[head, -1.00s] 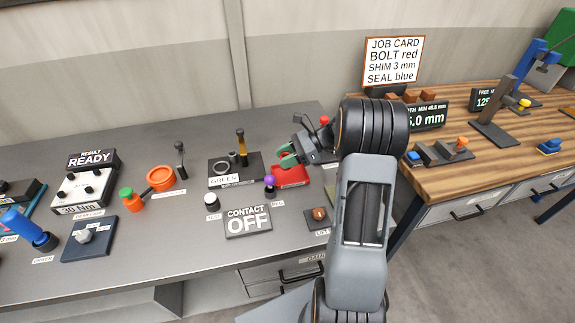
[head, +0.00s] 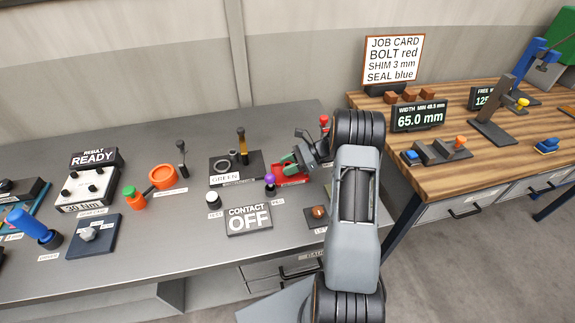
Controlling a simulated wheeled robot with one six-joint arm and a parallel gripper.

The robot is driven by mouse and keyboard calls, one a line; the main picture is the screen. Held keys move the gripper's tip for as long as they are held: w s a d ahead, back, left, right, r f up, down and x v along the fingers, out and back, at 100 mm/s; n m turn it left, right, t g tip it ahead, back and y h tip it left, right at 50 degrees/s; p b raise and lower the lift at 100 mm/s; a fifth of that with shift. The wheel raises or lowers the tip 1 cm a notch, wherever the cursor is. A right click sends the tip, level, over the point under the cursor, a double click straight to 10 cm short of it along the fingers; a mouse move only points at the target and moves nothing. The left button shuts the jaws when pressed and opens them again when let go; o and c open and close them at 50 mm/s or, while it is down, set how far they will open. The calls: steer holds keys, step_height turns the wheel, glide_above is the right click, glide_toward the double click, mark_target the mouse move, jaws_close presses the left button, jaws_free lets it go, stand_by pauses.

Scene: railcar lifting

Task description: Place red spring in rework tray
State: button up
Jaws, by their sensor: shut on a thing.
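My gripper (head: 288,164) is in the head view right of the centre, low over the small red tray (head: 301,180), which I take for the rework tray. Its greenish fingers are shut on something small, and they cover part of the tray. The held thing is too small and hidden to make out, and no red spring shows clearly elsewhere. I cannot tell whether the fingers or the held thing touch the tray.
A purple-topped knob (head: 270,180) stands just left of the tray. A dark fixture with an upright lever (head: 241,148) is behind it, and a red-topped lever (head: 324,122) stands behind my wrist. The CONTACT OFF sign (head: 248,219) lies in front.

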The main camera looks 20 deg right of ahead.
steer(key=shift+f, duration=0.15)
steer(key=o, duration=1)
